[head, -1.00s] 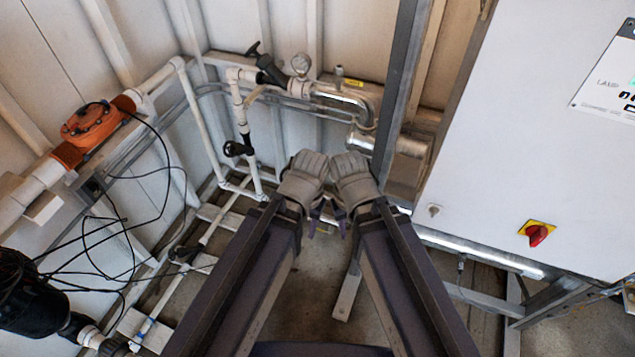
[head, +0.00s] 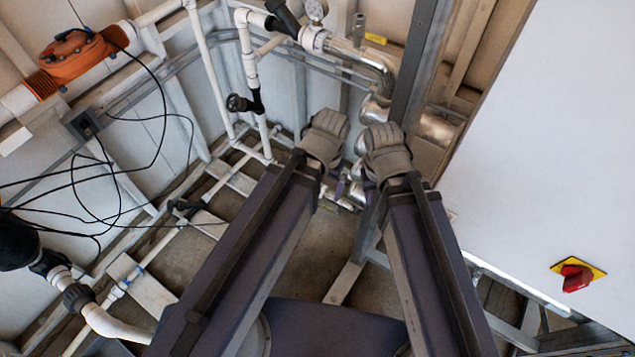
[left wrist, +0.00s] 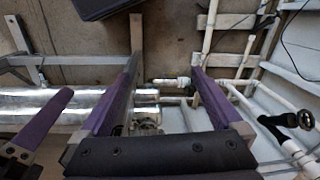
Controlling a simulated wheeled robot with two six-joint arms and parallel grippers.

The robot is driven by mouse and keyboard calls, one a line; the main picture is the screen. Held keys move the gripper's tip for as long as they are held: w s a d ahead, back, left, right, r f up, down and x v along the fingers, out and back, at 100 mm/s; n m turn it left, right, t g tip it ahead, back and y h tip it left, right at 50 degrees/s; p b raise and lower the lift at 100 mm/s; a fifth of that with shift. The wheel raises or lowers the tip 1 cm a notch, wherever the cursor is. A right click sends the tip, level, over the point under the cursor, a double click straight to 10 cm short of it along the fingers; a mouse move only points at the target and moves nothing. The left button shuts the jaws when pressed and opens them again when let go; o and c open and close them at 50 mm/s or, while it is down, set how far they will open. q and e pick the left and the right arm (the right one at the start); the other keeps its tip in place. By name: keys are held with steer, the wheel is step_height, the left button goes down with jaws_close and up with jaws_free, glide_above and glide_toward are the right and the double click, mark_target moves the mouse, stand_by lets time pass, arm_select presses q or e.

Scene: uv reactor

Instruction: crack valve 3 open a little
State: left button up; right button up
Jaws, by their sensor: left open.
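No number is readable on any valve, so I cannot tell which is valve 3. A black-handled valve (head: 243,102) sits on the white vertical pipe left of my arms; what looks like the same valve shows at the right in the left wrist view (left wrist: 300,119). Another black-handled valve (head: 283,17) is at the top by the gauge, and a small dark one (head: 186,207) is low on the left. My left gripper (head: 336,190) is open and empty; its purple fingers stand apart in the left wrist view (left wrist: 164,75). My right gripper (head: 366,191) is beside it, its fingers mostly hidden. Neither visibly touches a valve.
A grey post (head: 410,75) stands just beyond my right gripper, with silver piping (head: 375,72) behind. A white cabinet (head: 545,150) with a red knob (head: 575,278) fills the right. An orange meter (head: 78,57) and loose black cables (head: 100,195) are at left.

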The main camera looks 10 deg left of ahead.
arm_select(q)
steer(key=w+a+f+b, duration=0.3)
steer(key=f+b, duration=0.8)
steer(key=f, duration=0.1)
steer(key=w+a+f+b, duration=0.2)
steer(key=w+f+b, duration=0.1)
steer(key=f+b, duration=0.85)
steer(key=w+a+f+b, duration=0.3)
steer(key=f+b, duration=0.8)
steer(key=f, duration=0.2)
steer(key=w+f+m+b, duration=0.1)
steer(key=w+m, duration=0.5)
steer(key=w, duration=0.3)
steer(key=w+m, duration=0.6)
steer(key=w, duration=0.2)
steer(key=w+f+m+b, duration=0.1)
steer(key=w+m, duration=0.5)
steer(key=w, duration=0.3)
steer(key=shift+w+a+f+m+h+b, duration=0.1)
steer(key=shift+w+f+m+h+b, duration=0.2)
steer(key=shift+w+h, duration=0.1)
steer(key=shift+w+m, duration=0.25)
steer(key=shift+m, duration=0.15)
